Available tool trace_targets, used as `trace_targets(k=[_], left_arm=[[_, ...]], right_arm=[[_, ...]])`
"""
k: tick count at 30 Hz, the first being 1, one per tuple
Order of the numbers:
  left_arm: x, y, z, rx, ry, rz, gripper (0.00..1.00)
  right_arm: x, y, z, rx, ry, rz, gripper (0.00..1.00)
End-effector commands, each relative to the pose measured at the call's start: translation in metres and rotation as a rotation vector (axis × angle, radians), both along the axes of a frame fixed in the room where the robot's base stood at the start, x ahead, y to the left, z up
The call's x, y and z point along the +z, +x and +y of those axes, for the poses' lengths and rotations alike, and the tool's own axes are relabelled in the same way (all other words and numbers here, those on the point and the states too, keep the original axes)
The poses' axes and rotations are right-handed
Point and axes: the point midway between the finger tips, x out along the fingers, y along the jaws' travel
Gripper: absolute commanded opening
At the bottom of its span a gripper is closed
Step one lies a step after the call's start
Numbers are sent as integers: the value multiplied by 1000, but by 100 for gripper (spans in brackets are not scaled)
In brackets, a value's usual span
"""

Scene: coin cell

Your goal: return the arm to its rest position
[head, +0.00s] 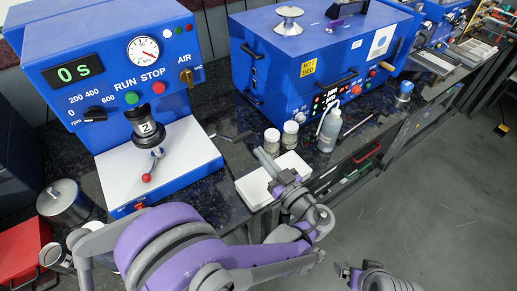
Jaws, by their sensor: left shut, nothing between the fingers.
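My left arm comes in from the bottom left, purple and grey, and bends to the right across the front of the bench. Its gripper (266,160) is shut and empty. It points up and to the left, and in the picture it overlaps a white flat box (248,188) on the bench. Whether it touches the box cannot be told. Part of my right arm shows at the bottom edge, with what seems to be its gripper (345,271) at its left end. Its fingers are too small to read.
A blue spin machine (105,60) with a white base stands left, and a blue hot-bed box (290,45) stands behind. Two jars (290,133) and a grey bottle (330,130) stand near the white box. Metal cans (65,203) are at lower left. Open floor (430,200) lies right.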

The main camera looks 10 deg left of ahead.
Motion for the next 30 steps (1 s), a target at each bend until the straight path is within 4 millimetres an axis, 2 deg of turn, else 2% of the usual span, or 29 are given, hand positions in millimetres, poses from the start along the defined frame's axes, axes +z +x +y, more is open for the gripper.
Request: trace_targets(k=[14,17,20,23,25,27,30], left_arm=[[0,0,1,2,0,3,0],[1,-1,13,17,-7,64,0],[-1,-8,42,43,-32,227,0],[-8,-27,77,49,-88,470,0],[-15,-47,97,23,-141,647,0],[-21,-70,110,-30,-201,801,0],[-28,-104,117,-143,-289,979,0]], right_arm=[[0,0,0,0,0,0,100],[4,0,0,0,0,-1,100],[11,1,0,0,0,-4,100],[22,3,0,0,0,-7,100],[31,4,0,0,0,-10,100],[39,6,0,0,0,-13,100],[50,8,0,0,0,-18,100]])
